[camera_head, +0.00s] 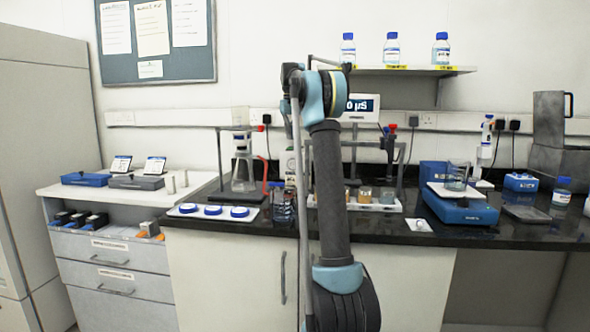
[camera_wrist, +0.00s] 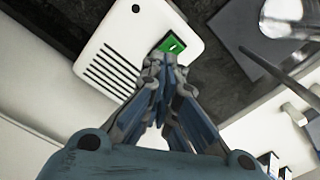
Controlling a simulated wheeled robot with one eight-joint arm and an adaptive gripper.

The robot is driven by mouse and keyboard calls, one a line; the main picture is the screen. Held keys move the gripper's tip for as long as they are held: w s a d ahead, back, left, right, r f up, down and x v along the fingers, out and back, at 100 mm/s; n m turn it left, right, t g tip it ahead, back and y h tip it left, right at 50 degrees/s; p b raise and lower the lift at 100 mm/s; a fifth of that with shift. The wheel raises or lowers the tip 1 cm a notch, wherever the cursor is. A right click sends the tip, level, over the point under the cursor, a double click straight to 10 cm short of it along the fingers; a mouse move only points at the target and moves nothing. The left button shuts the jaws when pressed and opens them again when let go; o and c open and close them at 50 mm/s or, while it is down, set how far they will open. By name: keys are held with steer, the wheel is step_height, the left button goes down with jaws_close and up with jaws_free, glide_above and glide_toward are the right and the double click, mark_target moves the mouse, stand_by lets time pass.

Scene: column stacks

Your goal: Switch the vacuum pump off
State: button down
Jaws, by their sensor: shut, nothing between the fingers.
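In the wrist view, a white housing (camera_wrist: 126,35) with a row of dark vent slots and a dark round spot is in front of my gripper; it looks like the vacuum pump. A green switch (camera_wrist: 172,45) sits at its right edge. My gripper (camera_wrist: 163,62) is shut and empty, with its fingertips right beside the lower edge of the switch. I cannot tell whether they touch it or which way the switch is set. In the head view my own arm hides the gripper, and I cannot make out the pump.
A metal rod (camera_wrist: 274,80) and a grey plate (camera_wrist: 245,38) with glassware stand close on the right in the wrist view. In the head view, a retort stand with a flask (camera_head: 243,172) and a blue balance (camera_head: 462,210) stand on the black worktop (camera_head: 395,232).

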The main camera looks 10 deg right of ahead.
steer(key=shift+r, duration=1.75)
